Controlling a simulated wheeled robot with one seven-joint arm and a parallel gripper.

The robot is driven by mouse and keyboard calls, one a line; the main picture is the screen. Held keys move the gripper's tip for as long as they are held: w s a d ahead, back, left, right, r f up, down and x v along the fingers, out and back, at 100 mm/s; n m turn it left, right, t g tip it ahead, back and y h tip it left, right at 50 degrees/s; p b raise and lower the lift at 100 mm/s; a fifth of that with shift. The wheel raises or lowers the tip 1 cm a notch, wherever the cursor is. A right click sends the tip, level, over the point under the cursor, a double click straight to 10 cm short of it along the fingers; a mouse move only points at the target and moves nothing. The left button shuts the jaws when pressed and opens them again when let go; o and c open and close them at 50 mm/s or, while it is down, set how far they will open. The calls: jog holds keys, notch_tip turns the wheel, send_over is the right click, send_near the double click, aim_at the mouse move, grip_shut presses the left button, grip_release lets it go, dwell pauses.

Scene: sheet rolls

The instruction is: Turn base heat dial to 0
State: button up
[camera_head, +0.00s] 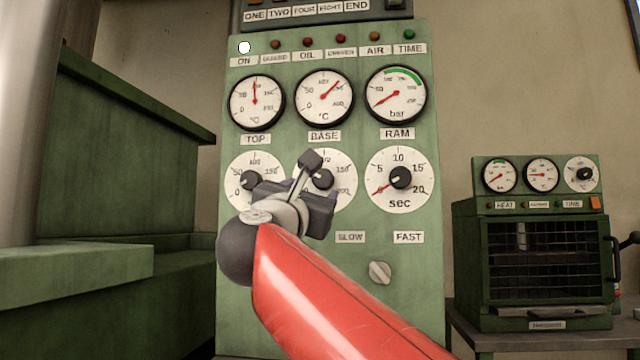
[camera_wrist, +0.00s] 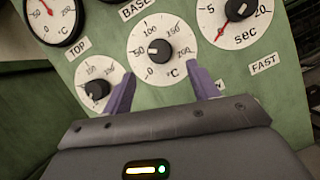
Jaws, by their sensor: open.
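The base heat dial is a white round scale with a black knob (camera_wrist: 160,50), below the BASE label in the wrist view. Its white mark points left, at about the 50. In the head view the same dial (camera_head: 342,168) is partly hidden behind my gripper (camera_head: 300,188). My gripper, also in the wrist view (camera_wrist: 161,70), is open, with one purple finger on each side of the dial's lower part. The fingers hold nothing, and the knob lies ahead, between and beyond the tips. Whether the tips touch the panel I cannot tell.
The top heat dial (camera_wrist: 97,89) is close to the left finger. The sec dial (camera_head: 399,179) is to the right. Gauges sit above, including the base gauge (camera_head: 324,97). A lower knob (camera_head: 380,272) and a small oven (camera_head: 540,265) stand right.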

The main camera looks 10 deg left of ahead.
aim_at(321, 182)
jog(key=p+x, duration=0.3)
jog(key=x, duration=0.4)
jog(key=shift+w, duration=0.15)
jog(key=c, duration=1)
